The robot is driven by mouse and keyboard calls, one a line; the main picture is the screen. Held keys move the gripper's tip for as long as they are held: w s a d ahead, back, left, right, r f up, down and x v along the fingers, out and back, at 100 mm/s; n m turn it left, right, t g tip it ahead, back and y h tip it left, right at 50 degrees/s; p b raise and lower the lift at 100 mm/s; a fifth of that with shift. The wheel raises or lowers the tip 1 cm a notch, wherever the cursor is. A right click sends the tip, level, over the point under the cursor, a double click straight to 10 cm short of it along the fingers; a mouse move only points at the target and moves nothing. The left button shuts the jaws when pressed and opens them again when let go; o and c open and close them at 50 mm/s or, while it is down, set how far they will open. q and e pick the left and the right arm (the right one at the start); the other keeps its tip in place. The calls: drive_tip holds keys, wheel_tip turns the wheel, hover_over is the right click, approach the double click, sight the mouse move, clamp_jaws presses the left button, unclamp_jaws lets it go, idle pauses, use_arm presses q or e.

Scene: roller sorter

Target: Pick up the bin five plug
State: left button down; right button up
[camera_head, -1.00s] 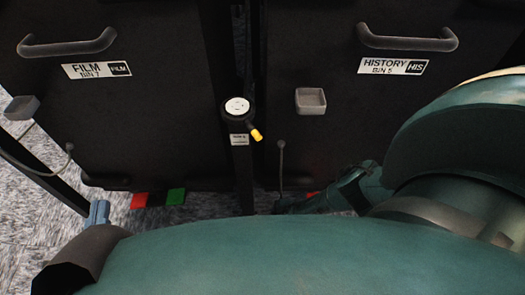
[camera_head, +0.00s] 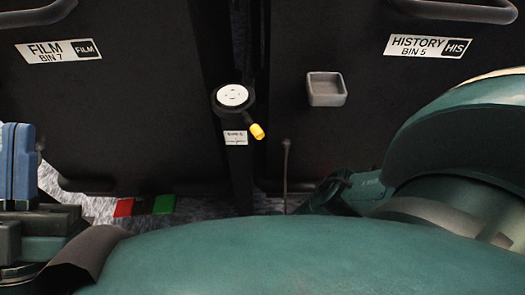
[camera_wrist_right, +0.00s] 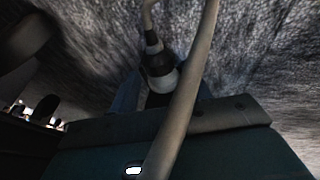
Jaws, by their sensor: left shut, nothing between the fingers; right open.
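In the right wrist view a plug-like piece with dark and pale bands (camera_wrist_right: 160,72) hangs on a thin pale cable over the carpet. It appears between or just beyond the bluish fingers of my right gripper (camera_wrist_right: 162,92), which is open. A thicker pale cable (camera_wrist_right: 185,95) crosses in front, so contact cannot be told. In the head view a cord (camera_head: 287,170) hangs on the bin 5 front (camera_head: 400,120); its lower end is hidden by my body. My left gripper (camera_head: 17,160) is shut and empty at the far left.
A round fixture with a white face (camera_head: 233,96) and yellow tip (camera_head: 257,131) is on the post between the bins. A grey square cup (camera_head: 326,88) is on bin 5. The bin 7 front (camera_head: 120,110) stands left. Red (camera_head: 124,207) and green (camera_head: 164,204) patches lie below.

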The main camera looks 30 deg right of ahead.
drive_tip(key=shift+w+a+f, duration=0.1)
drive_tip(key=shift+w+f, duration=0.25)
drive_tip(key=shift+f, duration=0.3)
drive_tip(key=c, duration=1)
use_arm(q)
drive_tip(key=shift+w+r+m+h, duration=0.15)
drive_tip(key=shift+r+m+h, duration=0.55)
drive_tip(key=shift+m+h, duration=0.3)
drive_tip(key=shift+r, duration=0.1)
use_arm(e)
drive_tip(key=shift+s+r, duration=0.15)
